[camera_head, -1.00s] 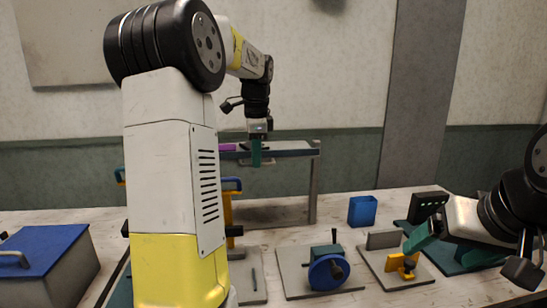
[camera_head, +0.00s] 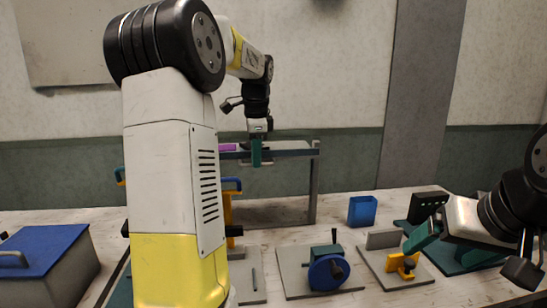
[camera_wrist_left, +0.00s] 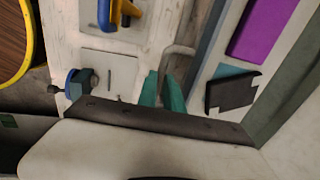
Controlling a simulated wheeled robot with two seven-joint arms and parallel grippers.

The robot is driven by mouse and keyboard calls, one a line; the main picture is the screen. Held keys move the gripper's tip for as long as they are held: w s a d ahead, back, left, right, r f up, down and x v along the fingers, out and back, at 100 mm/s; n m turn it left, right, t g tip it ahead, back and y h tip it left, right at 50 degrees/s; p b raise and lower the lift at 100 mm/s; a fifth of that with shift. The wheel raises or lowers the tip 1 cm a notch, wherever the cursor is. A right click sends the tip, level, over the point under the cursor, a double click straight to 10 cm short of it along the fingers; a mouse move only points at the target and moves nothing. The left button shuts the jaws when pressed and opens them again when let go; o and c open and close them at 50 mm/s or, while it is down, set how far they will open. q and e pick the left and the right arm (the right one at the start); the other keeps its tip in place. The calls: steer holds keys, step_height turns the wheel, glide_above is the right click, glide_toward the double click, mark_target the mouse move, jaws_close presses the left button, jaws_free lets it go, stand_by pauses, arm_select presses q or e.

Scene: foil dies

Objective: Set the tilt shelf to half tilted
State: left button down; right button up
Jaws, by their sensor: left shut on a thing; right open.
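The tilt shelf (camera_head: 292,149) is a grey raised board on posts at the back of the bench. Its board looks close to level in the head view, but its exact tilt is hard to tell. In the wrist view a bent grey handle (camera_wrist_left: 180,50) sticks out from the shelf's front edge (camera_wrist_left: 207,48). My left gripper (camera_head: 256,156) is at that front edge, its teal fingers (camera_wrist_left: 163,95) shut on the handle. My own arm hides the shelf's left part. My right gripper (camera_head: 415,241) is open, low over the right of the bench.
A purple block (camera_wrist_left: 264,27) and a black piece (camera_wrist_left: 232,92) lie on the shelf. In front stand a blue-wheeled device (camera_head: 327,270), a yellow-knobbed fixture (camera_head: 402,264) and a blue bin (camera_head: 362,210). A grey box with a blue lid (camera_head: 42,248) stands at left.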

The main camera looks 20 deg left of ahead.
stand_by(0.4)
arm_select(q)
steer(key=shift+s+d+f, duration=0.15)
steer(key=shift+f, duration=1.7)
steer(key=c, duration=1.5)
jaws_free()
steer(key=shift+s+r, duration=0.1)
steer(key=r, duration=0.5)
steer(key=s+r, duration=0.1)
steer(key=r, duration=0.1)
steer(key=shift+d+r, duration=0.35)
